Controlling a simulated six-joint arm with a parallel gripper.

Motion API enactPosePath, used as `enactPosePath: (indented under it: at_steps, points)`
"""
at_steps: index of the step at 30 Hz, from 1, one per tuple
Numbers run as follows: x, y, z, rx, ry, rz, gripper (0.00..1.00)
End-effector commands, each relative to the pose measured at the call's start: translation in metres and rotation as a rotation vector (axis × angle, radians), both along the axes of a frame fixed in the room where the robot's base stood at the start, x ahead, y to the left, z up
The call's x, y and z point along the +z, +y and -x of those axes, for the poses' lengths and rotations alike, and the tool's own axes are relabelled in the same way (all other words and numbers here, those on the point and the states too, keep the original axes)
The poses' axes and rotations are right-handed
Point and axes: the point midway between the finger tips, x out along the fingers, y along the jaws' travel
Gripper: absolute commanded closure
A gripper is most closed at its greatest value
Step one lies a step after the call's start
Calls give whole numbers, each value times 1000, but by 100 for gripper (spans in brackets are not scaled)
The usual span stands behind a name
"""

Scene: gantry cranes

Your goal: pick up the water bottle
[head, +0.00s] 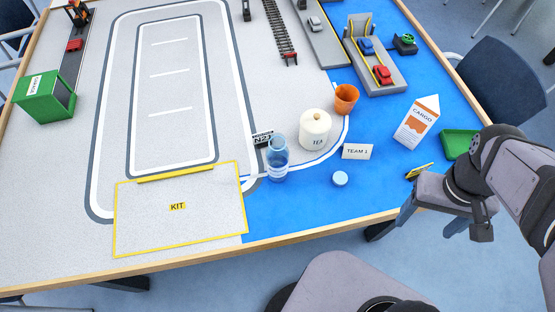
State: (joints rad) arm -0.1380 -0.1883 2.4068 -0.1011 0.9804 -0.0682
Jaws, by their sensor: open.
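The water bottle (277,158) is a clear, bluish bottle with a pale band low on its side. It stands upright near the front edge of the table's blue area, just right of the yellow-framed KIT area. My gripper (430,221) is at the right, beyond the table's front edge in the picture, well to the right of the bottle and apart from it. Its two fingers are spread and nothing is between them.
An orange cup (346,98), CARGO carton (417,122) and green tray (459,144) stand further right. The KIT area (212,218) is clear.

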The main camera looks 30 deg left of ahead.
Motion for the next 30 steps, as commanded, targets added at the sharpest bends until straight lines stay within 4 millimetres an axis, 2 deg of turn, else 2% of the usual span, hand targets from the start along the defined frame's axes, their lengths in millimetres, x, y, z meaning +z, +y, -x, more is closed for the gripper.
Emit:
enactPosePath:
  at_steps: [8,14,18,22,27,30]
  points:
    - [-7,32,-24,508,89,179,30]
    - [-10,85,-53,1033,154,413,30]
    - [-9,139,-68,1382,176,609,30]
    - [-8,202,-70,1679,177,814,30]
    - [-4,276,-56,1954,149,1058,30]
    - [-2,310,-42,2063,127,1177,30]
